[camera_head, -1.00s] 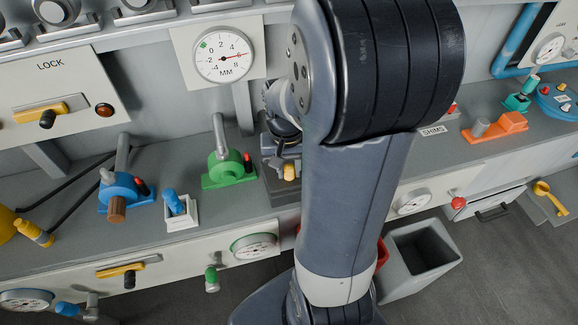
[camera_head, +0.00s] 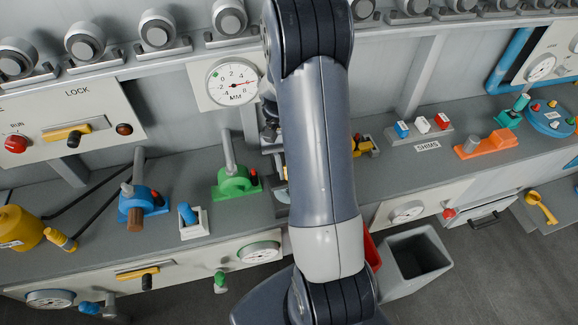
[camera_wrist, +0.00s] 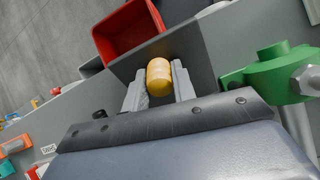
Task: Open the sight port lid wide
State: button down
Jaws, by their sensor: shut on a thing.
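My gripper (camera_wrist: 159,82) is shut on a yellow-orange rounded knob (camera_wrist: 159,77) in the wrist view, with one grey finger on each side of it. In the head view my arm hides the gripper and that knob. I cannot clearly make out the sight port lid in either view, nor how far it stands open. The part of the bench where the gripper works is mostly behind my arm, just right of the green clamp (camera_head: 236,183), which also shows in the wrist view (camera_wrist: 275,75).
A dial gauge marked MM (camera_head: 232,82) hangs above the green clamp. Right of my arm are a yellow fitting (camera_head: 365,146), a rack of shims (camera_head: 420,129) and an orange block (camera_head: 487,144). A grey bin (camera_head: 415,255) stands on the floor; a red bin (camera_wrist: 130,30) shows in the wrist view.

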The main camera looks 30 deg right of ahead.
dwell(0.4)
jog(key=c, duration=1.2)
grip_release()
jog(key=shift+o, duration=0.2)
